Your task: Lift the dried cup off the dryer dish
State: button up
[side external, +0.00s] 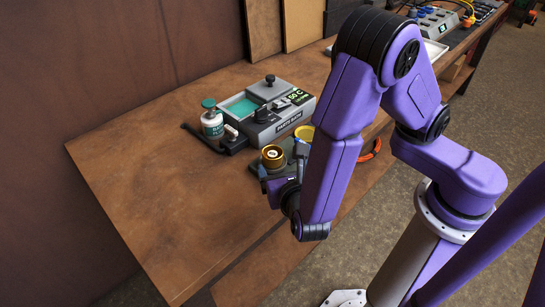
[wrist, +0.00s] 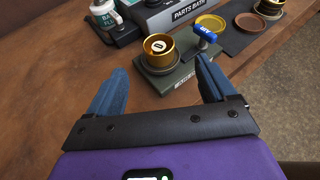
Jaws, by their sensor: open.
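A gold cup (wrist: 158,52) with a white-and-dark round mark inside stands upright on the dish of a dark green dryer box (wrist: 184,88). The cup also shows in the side view (side external: 272,158). A blue-handled air valve (wrist: 205,34) rises at the dryer's right. My gripper (wrist: 160,72) is open and empty, its two blue fingers spread on the near side of the cup, one to each side of it.
Behind stands a grey parts bath (side external: 270,115) with a white, green-capped bottle (side external: 211,120) to its left. A shallow gold dish (wrist: 210,22) and another gold cup (wrist: 270,7) are on a dark mat (wrist: 236,38) at right. The bench's left part is clear.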

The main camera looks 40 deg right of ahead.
aim_at(273, 153)
jog(key=x, duration=1)
jog(key=shift+w+f, duration=0.2)
jog(key=shift+f, duration=0.15)
jog(key=c, duration=1.1)
jog(key=shift+r, duration=0.2)
